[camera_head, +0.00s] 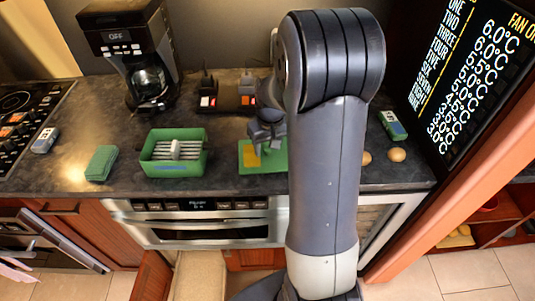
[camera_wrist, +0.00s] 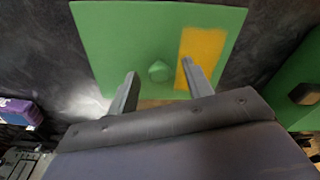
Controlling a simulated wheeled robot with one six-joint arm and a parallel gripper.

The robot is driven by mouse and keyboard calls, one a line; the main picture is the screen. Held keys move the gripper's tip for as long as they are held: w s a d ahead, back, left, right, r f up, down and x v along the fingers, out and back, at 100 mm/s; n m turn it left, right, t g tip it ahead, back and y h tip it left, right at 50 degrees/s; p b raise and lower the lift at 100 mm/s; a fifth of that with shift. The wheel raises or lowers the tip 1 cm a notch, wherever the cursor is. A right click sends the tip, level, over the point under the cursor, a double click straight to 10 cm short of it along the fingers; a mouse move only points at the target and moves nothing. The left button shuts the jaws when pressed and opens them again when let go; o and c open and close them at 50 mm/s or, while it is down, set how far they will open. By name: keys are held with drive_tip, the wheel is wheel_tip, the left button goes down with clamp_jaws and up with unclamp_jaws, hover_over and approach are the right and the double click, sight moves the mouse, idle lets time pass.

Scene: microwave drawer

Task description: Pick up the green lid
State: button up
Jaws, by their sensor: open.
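The green lid (camera_head: 276,160) lies flat on the dark counter, with a yellow patch on it. In the wrist view the lid (camera_wrist: 115,40) shows a small round green knob (camera_wrist: 160,71) near its middle, and the yellow patch (camera_wrist: 203,45) lies right of the knob. My gripper (camera_head: 266,145) is over the lid, pointing down. In the wrist view my gripper (camera_wrist: 160,70) is open, with one finger on each side of the knob and visible gaps to it. The height of the fingertips above the lid is hard to tell. My arm hides the lid's right part in the head view.
A green open box (camera_head: 175,168) with white slats stands left of the lid. A green block (camera_head: 102,163) lies farther left. A coffee maker (camera_head: 135,55) and a dark switch board (camera_head: 232,100) are behind. Brown round items (camera_head: 397,155) lie right of my arm.

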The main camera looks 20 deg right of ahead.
drive_tip(key=c, duration=1)
clamp_jaws()
drive_tip(key=shift+r, duration=0.1)
